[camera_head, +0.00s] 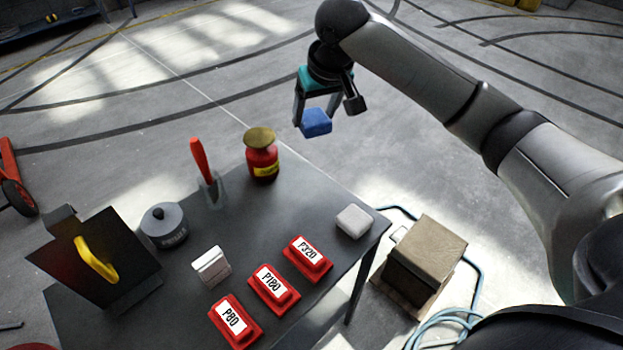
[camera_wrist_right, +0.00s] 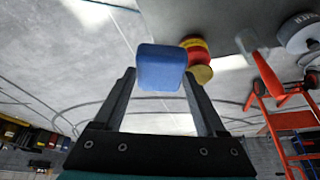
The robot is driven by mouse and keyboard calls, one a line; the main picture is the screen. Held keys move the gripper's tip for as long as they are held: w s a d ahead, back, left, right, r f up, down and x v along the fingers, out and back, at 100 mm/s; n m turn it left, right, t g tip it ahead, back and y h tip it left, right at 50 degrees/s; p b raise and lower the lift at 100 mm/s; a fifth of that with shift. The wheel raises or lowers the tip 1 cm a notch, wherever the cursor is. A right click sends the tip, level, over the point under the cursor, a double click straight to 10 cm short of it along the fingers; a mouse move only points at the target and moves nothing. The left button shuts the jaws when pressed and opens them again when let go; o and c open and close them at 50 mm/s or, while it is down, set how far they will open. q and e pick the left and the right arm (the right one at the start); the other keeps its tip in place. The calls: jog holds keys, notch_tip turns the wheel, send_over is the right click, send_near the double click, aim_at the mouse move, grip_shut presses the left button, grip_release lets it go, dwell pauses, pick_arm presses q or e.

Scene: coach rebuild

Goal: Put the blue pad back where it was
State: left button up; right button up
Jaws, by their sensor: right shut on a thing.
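The blue pad (camera_head: 316,122) is a small block held by my right gripper (camera_head: 325,108), beyond the far edge of the dark table (camera_head: 330,255) and over the floor in the head view. In the right wrist view the pad (camera_wrist_right: 161,67) sits between the two fingertips of my right gripper (camera_wrist_right: 160,85), which is shut on it. My left gripper does not show in either view.
On the table stand a red tin (camera_head: 262,160), a red-handled tool (camera_head: 201,160), a grey can (camera_head: 164,226), a yellow-handled dark panel (camera_head: 97,260), a white-topped block (camera_head: 211,266), a pale block (camera_head: 354,221), and red blocks P80 (camera_head: 235,322), P180 (camera_head: 273,288) and P320 (camera_head: 307,259). A box (camera_head: 428,250) stands right.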

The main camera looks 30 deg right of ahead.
notch_tip(320, 180, down, 14)
jog(key=b, duration=0.3)
jog(key=shift+s+r, duration=0.1)
jog(key=shift+r, duration=0.15)
notch_tip(320, 180, down, 5)
jog(key=shift+b, duration=0.95)
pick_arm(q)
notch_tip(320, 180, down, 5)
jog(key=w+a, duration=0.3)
pick_arm(e)
jog(key=o, duration=1.1)
jog(key=shift+o, duration=0.2)
jog(key=shift+s+r, duration=0.1)
jog(key=shift+r, duration=0.2)
pick_arm(q)
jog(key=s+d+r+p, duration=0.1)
jog(key=p, duration=0.1)
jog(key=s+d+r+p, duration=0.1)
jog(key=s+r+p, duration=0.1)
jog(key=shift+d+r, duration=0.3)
pick_arm(e)
jog(key=v, duration=1.1)
